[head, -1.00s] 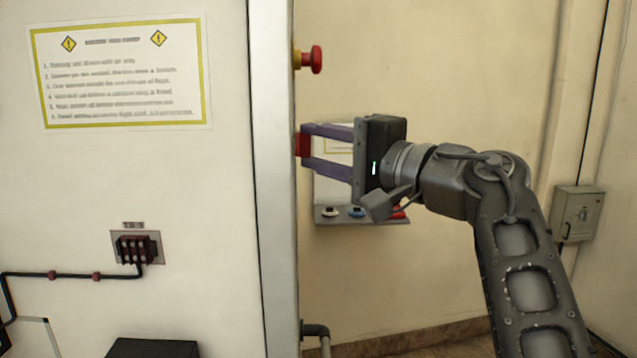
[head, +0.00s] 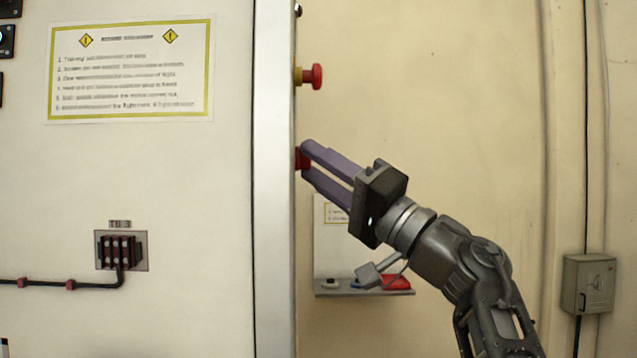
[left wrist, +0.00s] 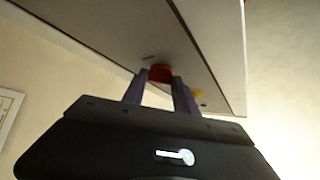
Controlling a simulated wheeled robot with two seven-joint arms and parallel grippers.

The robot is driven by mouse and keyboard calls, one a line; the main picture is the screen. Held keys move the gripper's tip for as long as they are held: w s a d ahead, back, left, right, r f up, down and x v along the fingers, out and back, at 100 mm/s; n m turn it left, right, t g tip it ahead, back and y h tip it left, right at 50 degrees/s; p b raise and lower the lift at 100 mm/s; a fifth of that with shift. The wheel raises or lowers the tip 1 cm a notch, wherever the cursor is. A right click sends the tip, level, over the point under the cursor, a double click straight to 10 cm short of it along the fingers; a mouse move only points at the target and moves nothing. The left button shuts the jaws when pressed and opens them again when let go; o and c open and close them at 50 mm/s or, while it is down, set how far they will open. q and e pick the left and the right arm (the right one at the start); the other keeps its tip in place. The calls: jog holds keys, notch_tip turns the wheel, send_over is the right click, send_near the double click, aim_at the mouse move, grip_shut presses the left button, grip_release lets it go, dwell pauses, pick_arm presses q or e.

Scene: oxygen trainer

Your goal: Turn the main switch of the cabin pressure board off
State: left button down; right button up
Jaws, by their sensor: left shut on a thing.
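A red switch handle (head: 301,158) sticks out of the narrow right side of the tall cream cabinet (head: 180,170). My left gripper (head: 304,163) is shut on this handle, with its purple fingers sloping up and left to it. The fingers partly hide the handle in the head view. In the left wrist view the red handle (left wrist: 160,73) sits between the two fingertips, against the panel face. I cannot read the switch's setting. My right gripper is not in view.
A red mushroom button (head: 317,76) on a yellow collar projects above the handle. A small shelf (head: 345,292) with several coloured items is on the wall behind my gripper. A grey box (head: 588,284) is at the far right. The wall between is bare.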

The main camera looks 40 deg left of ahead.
pick_arm(q)
jog(key=shift+f, duration=0.1)
dwell(0.3)
jog(key=c, duration=1)
grip_release()
jog(key=shift+o, duration=0.2)
jog(key=v, duration=0.7)
jog(key=shift+d+f+b, duration=0.2)
jog(key=shift+d+b, duration=0.1)
jog(key=shift+b, duration=0.15)
